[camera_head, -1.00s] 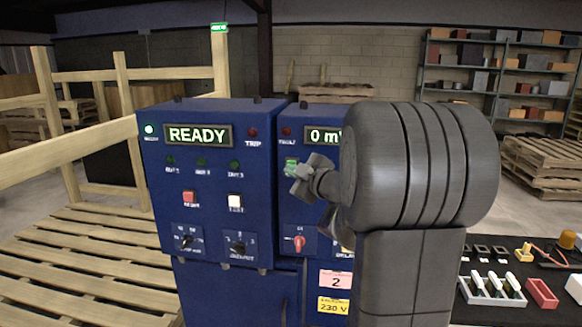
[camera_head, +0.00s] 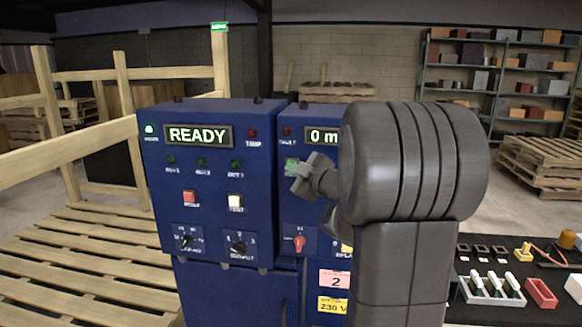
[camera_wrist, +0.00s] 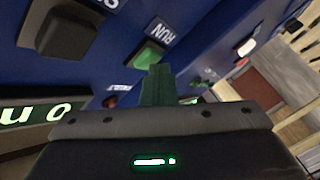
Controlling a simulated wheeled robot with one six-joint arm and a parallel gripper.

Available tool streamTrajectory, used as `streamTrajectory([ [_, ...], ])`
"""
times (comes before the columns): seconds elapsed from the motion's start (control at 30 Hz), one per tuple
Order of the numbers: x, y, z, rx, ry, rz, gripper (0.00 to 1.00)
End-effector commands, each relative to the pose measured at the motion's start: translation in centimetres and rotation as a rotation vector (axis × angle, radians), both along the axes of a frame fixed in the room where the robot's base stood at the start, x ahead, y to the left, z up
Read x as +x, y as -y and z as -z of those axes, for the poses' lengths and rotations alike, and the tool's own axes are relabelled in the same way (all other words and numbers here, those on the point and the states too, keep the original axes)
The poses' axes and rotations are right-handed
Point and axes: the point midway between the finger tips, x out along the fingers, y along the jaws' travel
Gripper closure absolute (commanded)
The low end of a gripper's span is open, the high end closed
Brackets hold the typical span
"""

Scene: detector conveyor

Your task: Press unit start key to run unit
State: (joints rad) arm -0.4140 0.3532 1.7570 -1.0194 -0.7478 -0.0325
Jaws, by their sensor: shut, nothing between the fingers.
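The green key (camera_wrist: 148,56), marked RUN, is on the blue panel in the wrist view. It also shows as a small green patch (camera_head: 291,164) on the right-hand blue unit (camera_head: 290,215) in the head view. My gripper (camera_head: 300,179) is shut and empty, close in front of this key, covering part of the panel. In the wrist view its fingertips (camera_wrist: 157,72) are right by the key's lower edge. I cannot tell whether they touch it. The unit's display (camera_head: 320,136) starts with "0 m"; my arm hides the rest.
The left blue unit (camera_head: 155,215) shows READY (camera_head: 198,136), a lit lamp (camera_head: 150,129), a red key (camera_head: 190,197) and a white key (camera_head: 235,201). A red knob (camera_head: 299,243) sits below the green key. A wooden rail stands left; a dark bench (camera_head: 470,315) with parts is right.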

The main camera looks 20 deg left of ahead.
Motion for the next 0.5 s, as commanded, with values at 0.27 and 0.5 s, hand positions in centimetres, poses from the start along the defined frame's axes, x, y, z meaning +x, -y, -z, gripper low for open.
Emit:
streamTrajectory([
  [0.27, -0.2, 0.0, 0.0, -0.001, 0.0, 0.001, 1.0],
  [0.5, -1.4, 0.3, 0.1, 0.0, 0.0, 0.0, 1.0],
])
